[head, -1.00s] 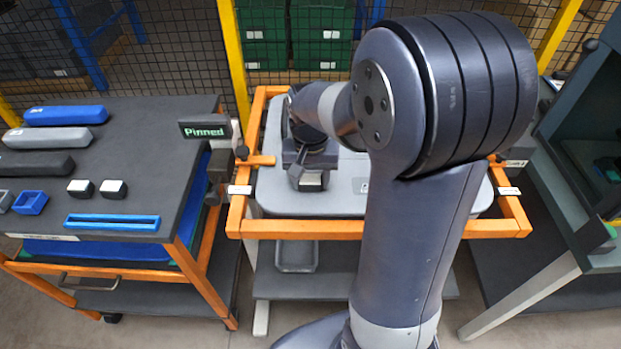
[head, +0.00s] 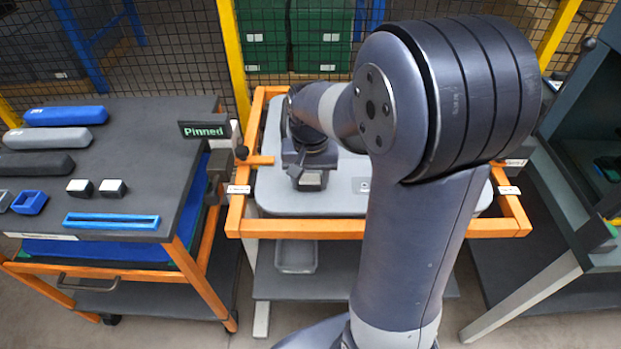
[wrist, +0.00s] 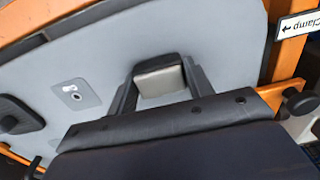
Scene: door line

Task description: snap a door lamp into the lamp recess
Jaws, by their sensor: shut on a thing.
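A door lamp (wrist: 158,80) with a pale lens and dark sides is between the two fingers of my gripper (wrist: 163,88). My gripper is shut on it. In the head view my gripper (head: 311,172) is over the left part of a grey door panel (head: 300,204), which lies flat in an orange frame. The lamp's lens faces the wrist camera. Its underside is hidden, so I cannot tell whether it touches the panel. I cannot make out the lamp recess; the gripper and lamp may cover it. Two more lamps (head: 96,188) stand on the left bench.
A small plate with a hole (wrist: 75,93) and a dark handle-like part (wrist: 18,115) are on the panel. The orange frame (head: 380,229) carries dark-knobbed clamps (head: 241,153). A sign reading "Pinned" (head: 204,130) stands left. A dark cabinet (head: 590,140) is at the right.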

